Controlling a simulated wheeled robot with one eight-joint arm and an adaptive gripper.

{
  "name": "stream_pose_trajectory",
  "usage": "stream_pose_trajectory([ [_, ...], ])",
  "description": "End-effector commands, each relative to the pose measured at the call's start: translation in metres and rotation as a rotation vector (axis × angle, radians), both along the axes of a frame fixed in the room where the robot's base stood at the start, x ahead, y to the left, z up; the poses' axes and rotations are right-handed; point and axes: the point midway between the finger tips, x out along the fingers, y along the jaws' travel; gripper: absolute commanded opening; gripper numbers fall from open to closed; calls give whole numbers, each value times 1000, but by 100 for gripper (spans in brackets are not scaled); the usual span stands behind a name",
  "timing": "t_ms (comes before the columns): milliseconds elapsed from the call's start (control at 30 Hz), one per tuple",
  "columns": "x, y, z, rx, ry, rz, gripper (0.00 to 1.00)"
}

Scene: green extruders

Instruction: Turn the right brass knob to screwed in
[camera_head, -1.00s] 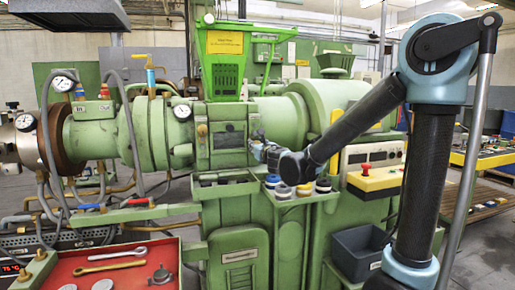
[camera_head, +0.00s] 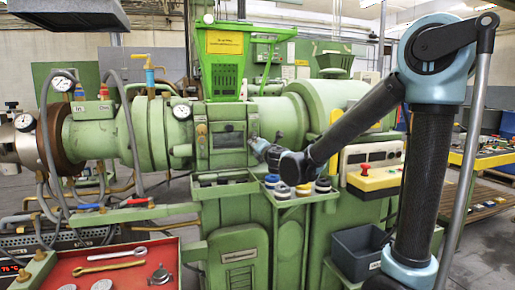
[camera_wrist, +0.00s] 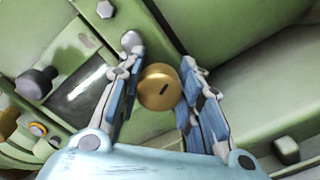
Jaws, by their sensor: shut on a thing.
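In the head view my gripper (camera_head: 256,144) reaches the right edge of the green extruder's windowed panel (camera_head: 227,157) and hides the knob. Another brass knob (camera_head: 202,129) shows on the left side of that panel.
A narrow tray (camera_head: 226,190) and a shelf with several coloured-rimmed round pieces (camera_head: 303,189) sit below my gripper. A yellow control box with a red button (camera_head: 373,179) stands to the right. In the wrist view, a dark knob (camera_wrist: 36,82) is at the left.

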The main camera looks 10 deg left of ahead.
Motion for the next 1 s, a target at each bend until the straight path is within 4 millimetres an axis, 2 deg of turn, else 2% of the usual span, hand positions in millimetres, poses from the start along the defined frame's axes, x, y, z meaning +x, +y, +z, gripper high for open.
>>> stream_pose_trajectory([
  [1000, 2, -4, -6, 823, 502, -7, 9],
])
